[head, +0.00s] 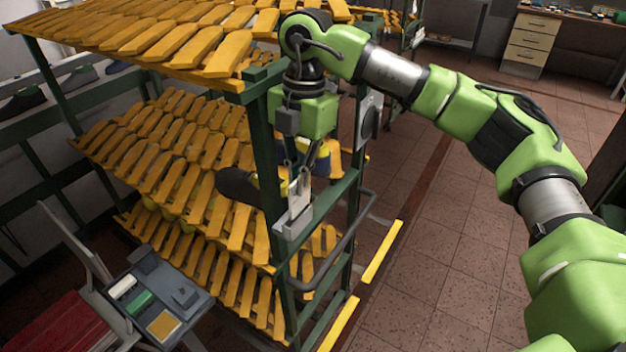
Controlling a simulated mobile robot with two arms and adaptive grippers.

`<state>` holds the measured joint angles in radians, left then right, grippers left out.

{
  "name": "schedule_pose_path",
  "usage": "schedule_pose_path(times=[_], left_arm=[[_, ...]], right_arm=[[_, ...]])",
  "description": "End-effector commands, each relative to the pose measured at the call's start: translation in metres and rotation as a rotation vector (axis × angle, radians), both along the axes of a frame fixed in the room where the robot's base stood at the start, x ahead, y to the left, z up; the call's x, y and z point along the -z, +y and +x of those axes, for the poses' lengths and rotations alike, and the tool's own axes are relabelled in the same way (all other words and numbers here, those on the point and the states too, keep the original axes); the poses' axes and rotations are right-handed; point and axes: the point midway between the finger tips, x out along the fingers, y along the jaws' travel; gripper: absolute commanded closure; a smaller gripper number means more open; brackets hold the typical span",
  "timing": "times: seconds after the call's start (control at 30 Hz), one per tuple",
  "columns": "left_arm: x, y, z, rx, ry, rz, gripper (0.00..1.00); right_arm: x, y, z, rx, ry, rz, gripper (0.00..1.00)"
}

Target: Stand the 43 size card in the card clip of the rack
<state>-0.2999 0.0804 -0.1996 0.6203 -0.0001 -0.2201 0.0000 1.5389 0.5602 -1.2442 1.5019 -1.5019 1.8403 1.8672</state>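A small white card (298,203) stands roughly upright at the front corner post of the rack (268,165); its number is too small to read. Its lower edge is at the light grey card clip (292,228) on the post. I cannot tell whether it is fully seated there. My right gripper (301,177) points down from above, and its fingers close on the card's upper part. The fingertips are small and partly merge with the card. My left gripper is not in view.
The rack holds tiers of yellow wooden lasts (180,140). A dark shoe (238,187) sticks out beside the post. A grey rail (345,250) runs along the rack's end. A grey tray (190,312) with small items stands at lower left. The tiled floor at right is clear.

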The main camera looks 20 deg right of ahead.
Motion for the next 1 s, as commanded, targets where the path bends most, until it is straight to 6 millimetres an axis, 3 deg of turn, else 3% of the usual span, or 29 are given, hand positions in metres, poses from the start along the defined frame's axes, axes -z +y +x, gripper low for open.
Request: schedule_pose_path(times=[0.03, 0.8, 1.0], left_arm=[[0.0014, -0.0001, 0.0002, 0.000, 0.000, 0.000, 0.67], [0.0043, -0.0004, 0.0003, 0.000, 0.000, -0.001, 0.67], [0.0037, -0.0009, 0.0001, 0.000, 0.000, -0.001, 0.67]], right_arm=[[0.0112, 0.0013, 0.0007, 0.011, 0.012, -0.009, 1.00], [0.0158, 0.0065, 0.0055, 0.012, 0.011, -0.010, 1.00], [0.0100, 0.0015, -0.0011, 0.011, 0.010, -0.007, 1.00]])
